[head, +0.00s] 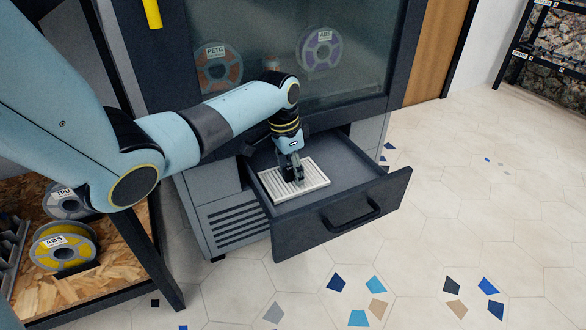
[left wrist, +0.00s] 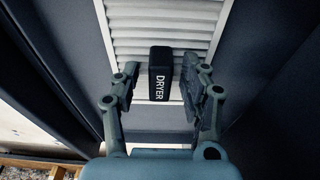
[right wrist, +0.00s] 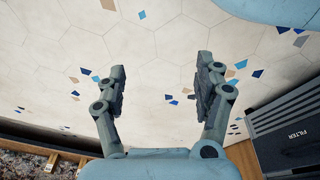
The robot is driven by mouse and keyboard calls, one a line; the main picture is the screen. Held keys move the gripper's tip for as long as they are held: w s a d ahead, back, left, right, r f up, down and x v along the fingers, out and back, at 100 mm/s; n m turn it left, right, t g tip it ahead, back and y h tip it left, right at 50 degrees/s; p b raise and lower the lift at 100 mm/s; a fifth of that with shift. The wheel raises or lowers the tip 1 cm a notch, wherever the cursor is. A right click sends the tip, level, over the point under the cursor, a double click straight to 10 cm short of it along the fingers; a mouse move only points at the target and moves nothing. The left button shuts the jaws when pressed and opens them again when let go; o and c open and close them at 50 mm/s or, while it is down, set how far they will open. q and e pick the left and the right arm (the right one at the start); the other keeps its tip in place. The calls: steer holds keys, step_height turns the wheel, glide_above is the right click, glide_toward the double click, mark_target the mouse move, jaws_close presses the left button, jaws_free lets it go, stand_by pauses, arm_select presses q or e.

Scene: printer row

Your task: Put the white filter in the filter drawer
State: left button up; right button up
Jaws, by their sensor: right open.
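The white filter (head: 294,180), a pleated rectangular panel, lies in the left part of the open filter drawer (head: 328,222). Its pleats (left wrist: 205,20) fill the top middle of the left wrist view. A black tab marked DRYER (left wrist: 160,72) stands up from it. My left gripper (head: 292,177) is down in the drawer over the filter. In the left wrist view its fingers (left wrist: 163,88) are apart on either side of the tab, with gaps showing. My right gripper (right wrist: 160,85) is open and empty above the floor, and is not seen in the head view.
The drawer slides out below a dark cabinet with a window (head: 345,60) showing spools. A shelf with a yellow spool (head: 62,246) stands at the left. A dark slatted panel marked FILTER (right wrist: 290,135) is at the lower right of the right wrist view. Tiled floor in front is clear.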

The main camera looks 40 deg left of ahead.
mark_target(291, 168)
arm_select(q)
steer(key=shift+r, duration=0.1)
steer(key=r+p, duration=0.1)
steer(key=r, duration=0.1)
steer(key=r+p, duration=0.1)
steer(key=r, duration=0.1)
steer(key=r+p, duration=0.2)
steer(key=shift+s+a+r, duration=0.15)
steer(key=shift+s, duration=0.1)
steer(key=shift+s+a+r+p, duration=0.1)
steer(key=shift+s+r+p, duration=0.1)
steer(key=shift+r+p, duration=0.55)
steer(key=shift+s+a+r+p, duration=0.1)
steer(key=shift+s+r+p, duration=0.15)
steer(key=shift+r, duration=0.9)
steer(key=shift+s+r+p, duration=0.15)
steer(key=shift+r+p, duration=0.35)
steer(key=shift+r, duration=0.45)
arm_select(e)
steer(key=s+d+f+g, duration=0.1)
steer(key=s+d+f, duration=0.3)
steer(key=s+f, duration=0.5)
steer(key=shift+f+g+h, duration=0.3)
steer(key=shift+f+g, duration=0.1)
steer(key=shift+f, duration=1.5)
steer(key=shift+s, duration=0.1)
